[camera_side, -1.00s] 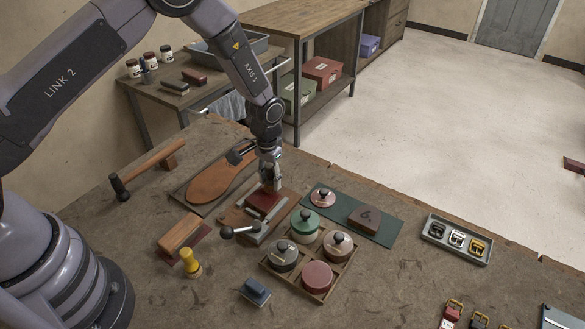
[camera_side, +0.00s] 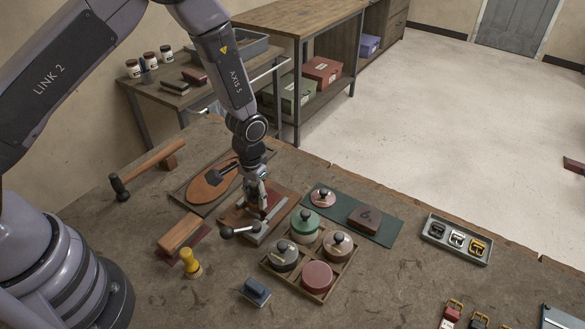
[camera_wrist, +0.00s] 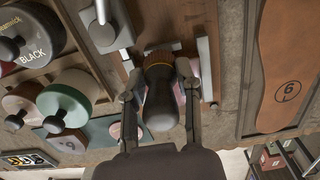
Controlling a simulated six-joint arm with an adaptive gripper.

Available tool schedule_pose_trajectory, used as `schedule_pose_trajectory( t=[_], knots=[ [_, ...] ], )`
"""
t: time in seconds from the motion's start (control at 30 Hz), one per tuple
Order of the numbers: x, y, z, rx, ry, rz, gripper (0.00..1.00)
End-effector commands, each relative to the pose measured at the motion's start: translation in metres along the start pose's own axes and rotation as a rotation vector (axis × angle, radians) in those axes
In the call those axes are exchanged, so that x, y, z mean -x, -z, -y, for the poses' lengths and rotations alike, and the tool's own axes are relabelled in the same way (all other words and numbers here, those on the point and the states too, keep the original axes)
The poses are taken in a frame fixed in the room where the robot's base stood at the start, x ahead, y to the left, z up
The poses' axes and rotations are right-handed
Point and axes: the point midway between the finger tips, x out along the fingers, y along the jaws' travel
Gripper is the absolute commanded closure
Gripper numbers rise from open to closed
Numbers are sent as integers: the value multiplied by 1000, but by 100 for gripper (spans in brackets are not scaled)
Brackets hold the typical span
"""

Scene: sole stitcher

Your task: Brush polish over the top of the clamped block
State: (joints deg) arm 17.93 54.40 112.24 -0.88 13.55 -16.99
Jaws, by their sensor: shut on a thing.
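My gripper (camera_side: 261,203) is shut on a brush (camera_wrist: 160,100), which has a dark rounded handle, a yellow ring and dark bristles in the wrist view. In the wrist view, grey clamp jaws show on both sides of the bristles. I cannot tell whether the bristles touch the block's top.
A wooden tray (camera_side: 325,295) in front holds lidded tins and an open tin of red polish (camera_side: 317,275). A green mat (camera_side: 385,233) at the right bears a loose lid and a block marked 6. A hammer, a sole and a wooden-backed brush lie to the left.

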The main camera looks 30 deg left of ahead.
Motion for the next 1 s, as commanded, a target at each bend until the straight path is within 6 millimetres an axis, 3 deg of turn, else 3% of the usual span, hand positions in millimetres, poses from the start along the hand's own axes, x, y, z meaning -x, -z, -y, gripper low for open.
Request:
schedule_pose_trajectory(
  t=[0.7,1.0],
  knots=[
    [0,69,-2,2,-1,-5,96],
    [34,68,-2,1,-2,-6,96]
  ],
)
